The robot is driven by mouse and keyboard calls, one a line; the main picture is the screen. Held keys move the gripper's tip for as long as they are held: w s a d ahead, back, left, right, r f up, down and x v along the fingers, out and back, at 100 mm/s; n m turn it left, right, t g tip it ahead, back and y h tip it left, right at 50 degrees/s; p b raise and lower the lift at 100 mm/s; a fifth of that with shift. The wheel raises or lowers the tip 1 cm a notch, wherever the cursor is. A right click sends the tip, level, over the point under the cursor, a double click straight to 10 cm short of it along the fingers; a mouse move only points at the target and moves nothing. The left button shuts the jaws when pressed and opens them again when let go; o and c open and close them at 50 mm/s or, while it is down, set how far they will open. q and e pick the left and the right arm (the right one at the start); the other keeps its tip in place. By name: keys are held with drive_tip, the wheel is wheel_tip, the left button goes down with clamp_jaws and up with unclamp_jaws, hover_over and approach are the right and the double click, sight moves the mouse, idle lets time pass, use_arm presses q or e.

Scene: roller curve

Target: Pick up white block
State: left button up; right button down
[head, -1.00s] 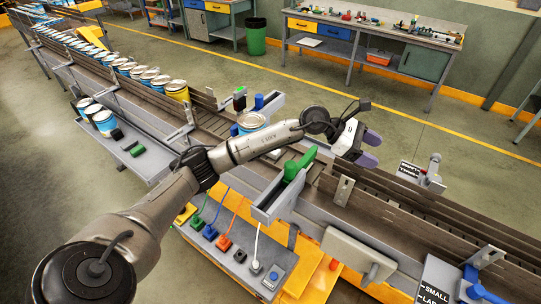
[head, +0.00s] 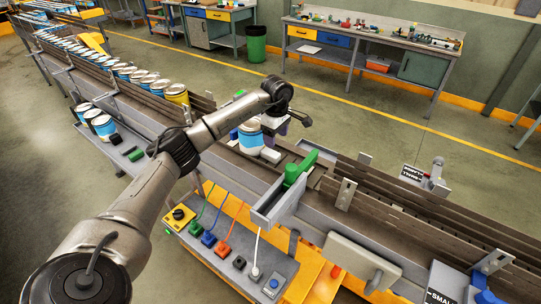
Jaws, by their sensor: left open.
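A small white piece (head: 270,155), which looks like the white block, lies on the conveyor at the foot of a blue-and-white can (head: 251,136). It is partly hidden, so its full shape cannot be told. My left gripper (head: 279,125) is open, with its purple fingers pointing down just beside the can, above and a little right of the white piece. The can overlaps the view of the fingers, and I cannot tell whether they touch it. My right gripper is out of view.
A green pusher (head: 300,167) stands over the conveyor right of the can. Several cans line the conveyor (head: 390,211) at the upper left. A side shelf (head: 196,247) in front carries coloured plugs with cables. The belt right of the pusher is clear.

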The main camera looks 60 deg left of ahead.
sight(275, 155)
use_arm(q)
wheel_tip(275, 155, down, 3)
drive_tip(key=shift+f, duration=0.15)
drive_tip(key=f+p, duration=0.1)
drive_tip(key=f, duration=0.3)
drive_tip(key=shift+s+d+p, duration=0.15)
drive_tip(key=shift+s+p, duration=0.05)
drive_tip(key=shift+p, duration=0.2)
drive_tip(key=shift+f, duration=0.65)
drive_tip(key=c, duration=1)
drive_tip(key=shift+r, duration=0.15)
